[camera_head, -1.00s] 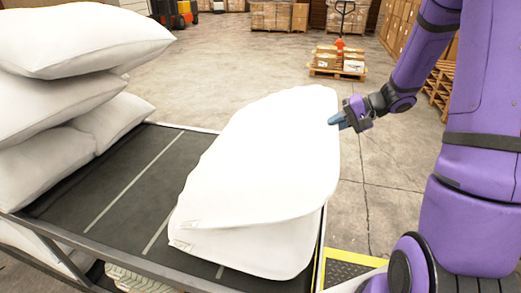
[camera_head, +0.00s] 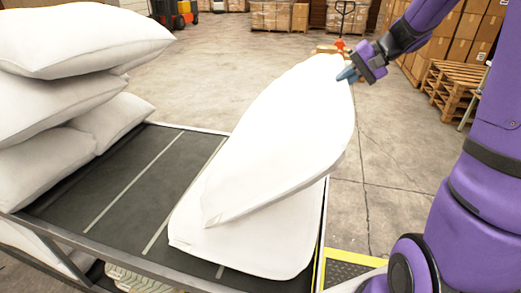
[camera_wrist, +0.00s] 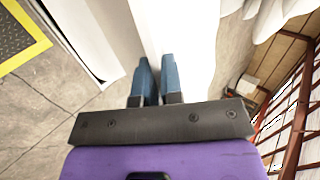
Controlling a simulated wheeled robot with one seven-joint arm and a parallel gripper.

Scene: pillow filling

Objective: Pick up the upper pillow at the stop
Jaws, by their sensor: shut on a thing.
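The upper white pillow (camera_head: 285,140) is tilted, its far right corner raised and its near left edge resting on the lower pillow. My gripper (camera_head: 347,76) is shut on that raised corner. In the wrist view, the blue fingers of my gripper (camera_wrist: 158,80) close on the white cloth of the upper pillow (camera_wrist: 178,30). The lower white pillow (camera_head: 255,248) lies flat at the right end of the dark conveyor (camera_head: 125,185), partly covered by the upper one.
A stack of white pillows (camera_head: 75,85) stands at the left of the conveyor. A yellow-edged dark plate (camera_head: 345,272) is at the conveyor's right end. Wooden pallets (camera_head: 455,92) and cardboard boxes (camera_head: 465,45) stand at the back right. The concrete floor (camera_head: 385,160) between is clear.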

